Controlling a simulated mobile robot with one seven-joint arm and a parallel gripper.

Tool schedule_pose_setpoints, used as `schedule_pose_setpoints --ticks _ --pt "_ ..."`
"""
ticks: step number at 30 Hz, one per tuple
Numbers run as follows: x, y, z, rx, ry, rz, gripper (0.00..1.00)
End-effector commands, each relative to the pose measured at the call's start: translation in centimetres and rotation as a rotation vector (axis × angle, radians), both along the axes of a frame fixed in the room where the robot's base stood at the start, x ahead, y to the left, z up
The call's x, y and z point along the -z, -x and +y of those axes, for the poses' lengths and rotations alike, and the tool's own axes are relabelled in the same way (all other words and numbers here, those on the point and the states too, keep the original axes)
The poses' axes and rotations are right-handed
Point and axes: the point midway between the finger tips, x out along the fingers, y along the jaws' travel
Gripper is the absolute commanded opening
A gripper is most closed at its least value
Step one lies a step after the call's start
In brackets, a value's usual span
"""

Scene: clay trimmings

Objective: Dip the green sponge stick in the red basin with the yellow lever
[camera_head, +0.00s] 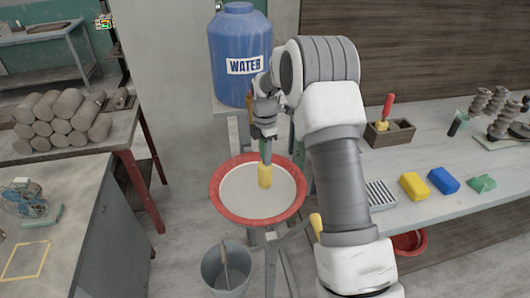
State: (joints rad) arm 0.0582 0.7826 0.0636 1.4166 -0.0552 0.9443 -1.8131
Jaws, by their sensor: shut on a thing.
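My gripper (264,132) is shut on the green sponge stick (265,151), which points down with its yellow sponge end (265,176) lowest. The sponge end appears over the pale inside of the red-rimmed basin (228,209). I cannot tell whether it touches the surface in there. The basin stands on a metal frame, and my arm passes close to its right side in the picture. The yellow lever (316,226) shows at the lower right of the basin, partly beside my arm. The gripper's fingers are small and partly hidden by the wrist.
A blue water barrel (240,60) stands behind the basin. A grey bucket (226,274) is on the floor below. The right bench holds a wooden holder (398,136) with a red-handled stick (388,106), and yellow, blue and green blocks. Another red basin (414,243) sits beneath it.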

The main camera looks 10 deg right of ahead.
Motion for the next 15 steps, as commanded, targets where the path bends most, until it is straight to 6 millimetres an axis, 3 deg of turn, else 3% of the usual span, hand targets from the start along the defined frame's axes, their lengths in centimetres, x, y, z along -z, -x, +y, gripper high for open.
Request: schedule_pose_setpoints --ticks 15 --pt "5.2 0.0 0.0 0.0 -0.001 0.0 0.0"
